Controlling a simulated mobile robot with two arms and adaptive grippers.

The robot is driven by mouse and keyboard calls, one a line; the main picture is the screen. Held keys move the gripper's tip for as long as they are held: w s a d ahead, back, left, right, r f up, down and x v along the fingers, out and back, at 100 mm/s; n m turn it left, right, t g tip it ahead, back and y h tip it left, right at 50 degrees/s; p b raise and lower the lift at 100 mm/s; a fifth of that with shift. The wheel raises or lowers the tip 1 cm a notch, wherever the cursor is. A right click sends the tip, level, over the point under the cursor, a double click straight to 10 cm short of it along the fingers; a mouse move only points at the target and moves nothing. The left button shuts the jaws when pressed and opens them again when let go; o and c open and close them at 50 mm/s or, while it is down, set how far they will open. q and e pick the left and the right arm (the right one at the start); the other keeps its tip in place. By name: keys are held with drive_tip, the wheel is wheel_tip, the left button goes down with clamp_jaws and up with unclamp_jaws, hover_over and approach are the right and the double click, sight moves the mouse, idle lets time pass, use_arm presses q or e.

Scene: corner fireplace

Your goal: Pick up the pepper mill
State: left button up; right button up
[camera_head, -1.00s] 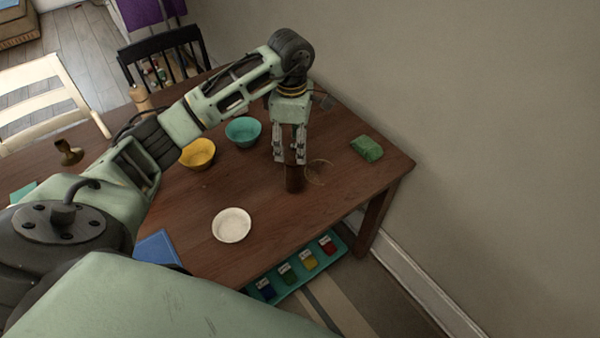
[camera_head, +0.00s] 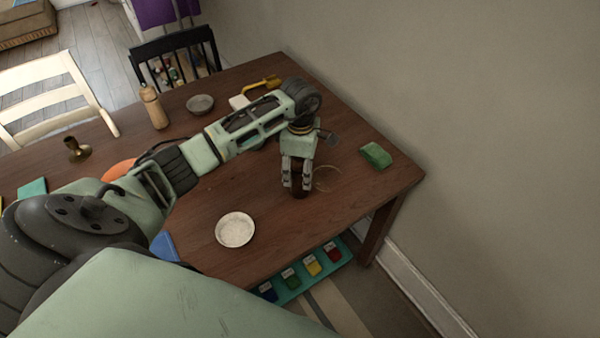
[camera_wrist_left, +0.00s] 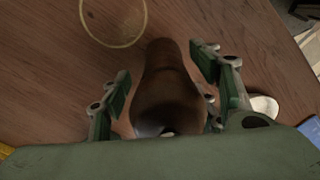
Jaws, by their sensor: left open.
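The pepper mill is a dark brown, waisted wooden piece on the table (camera_head: 205,262) towards its right end; it shows below my left gripper in the head view (camera_head: 299,193). My left gripper (camera_head: 297,184) points down over it. In the left wrist view, the mill (camera_wrist_left: 168,80) lies between the two fingers of the gripper (camera_wrist_left: 163,72), with gaps visible beside it. The fingers are open around it, and I cannot tell whether either touches it. Its near end is partly hidden by the wrist. My right gripper is not in view.
A white bowl (camera_head: 236,229) stands left of and nearer than the mill. A green block (camera_head: 375,155) lies to its right, and a pale ring mark (camera_head: 327,178) is beside it. A tan wooden bottle shape (camera_head: 153,108) and a grey bowl (camera_head: 200,104) stand farther back.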

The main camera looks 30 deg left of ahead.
use_arm(q)
drive_tip(key=shift+f, duration=0.15)
drive_tip(key=c, duration=1.3)
drive_tip(key=shift+c, duration=0.3)
drive_tip(key=shift+r, duration=0.2)
